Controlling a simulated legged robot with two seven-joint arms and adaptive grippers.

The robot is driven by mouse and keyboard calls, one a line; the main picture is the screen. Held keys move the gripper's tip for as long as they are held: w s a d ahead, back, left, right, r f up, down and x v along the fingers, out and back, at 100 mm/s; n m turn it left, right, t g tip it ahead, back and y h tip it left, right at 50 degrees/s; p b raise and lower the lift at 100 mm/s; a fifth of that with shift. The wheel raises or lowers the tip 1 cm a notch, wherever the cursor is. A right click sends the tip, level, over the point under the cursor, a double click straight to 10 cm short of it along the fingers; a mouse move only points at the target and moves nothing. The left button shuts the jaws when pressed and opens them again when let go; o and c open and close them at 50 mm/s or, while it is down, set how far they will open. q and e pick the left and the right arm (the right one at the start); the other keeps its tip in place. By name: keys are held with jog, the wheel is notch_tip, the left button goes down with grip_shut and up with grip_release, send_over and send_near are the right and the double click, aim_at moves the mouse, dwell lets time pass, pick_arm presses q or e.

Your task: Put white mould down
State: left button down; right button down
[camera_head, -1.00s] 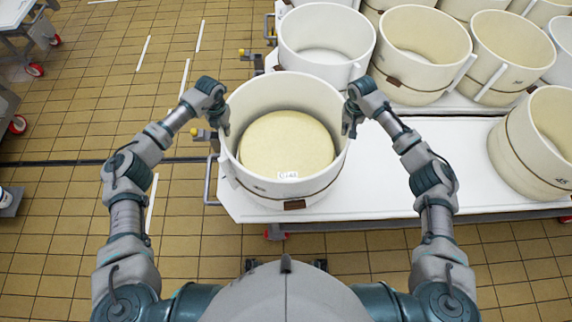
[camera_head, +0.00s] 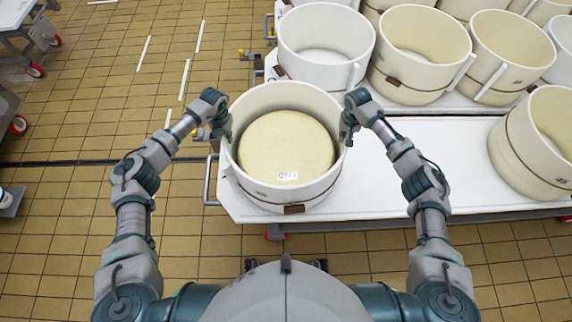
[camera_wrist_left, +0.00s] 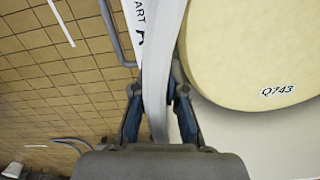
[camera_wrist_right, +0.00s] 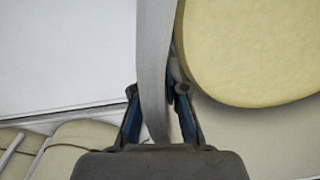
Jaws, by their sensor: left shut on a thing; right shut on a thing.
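The white mould (camera_head: 290,98) is a round, open tub at the left end of the white table (camera_head: 385,190). A pale yellow cheese wheel (camera_head: 285,145) with a small label lies inside it. My left gripper (camera_head: 226,132) is shut on the mould's left wall. My right gripper (camera_head: 346,132) is shut on its right wall. The left wrist view shows the fingers (camera_wrist_left: 162,95) on both sides of the rim, and the right wrist view shows the same for the other fingers (camera_wrist_right: 160,95). I cannot tell whether the mould's base touches the table.
Several similar moulds stand on the table at the back, including an empty-looking one (camera_head: 325,45) just behind. Another mould (camera_head: 537,145) stands at the right. The tabletop between is clear. A metal handle (camera_head: 211,180) sticks out at the table's left end.

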pick_arm(q)
jog(key=shift+d+f, duration=0.1)
jog(key=shift+f, duration=0.25)
pick_arm(e)
jog(key=shift+d+f, duration=0.15)
jog(key=shift+f, duration=0.25)
pick_arm(q)
jog(key=c, duration=1.2)
grip_release()
pick_arm(e)
jog(key=c, duration=1.2)
grip_release()
pick_arm(q)
notch_tip(320, 180, up, 12)
jog(key=shift+f, duration=0.2)
pick_arm(e)
jog(key=shift+r, duration=0.1)
notch_tip(320, 180, up, 12)
jog(key=shift+f, duration=0.1)
jog(key=shift+s+f, duration=0.1)
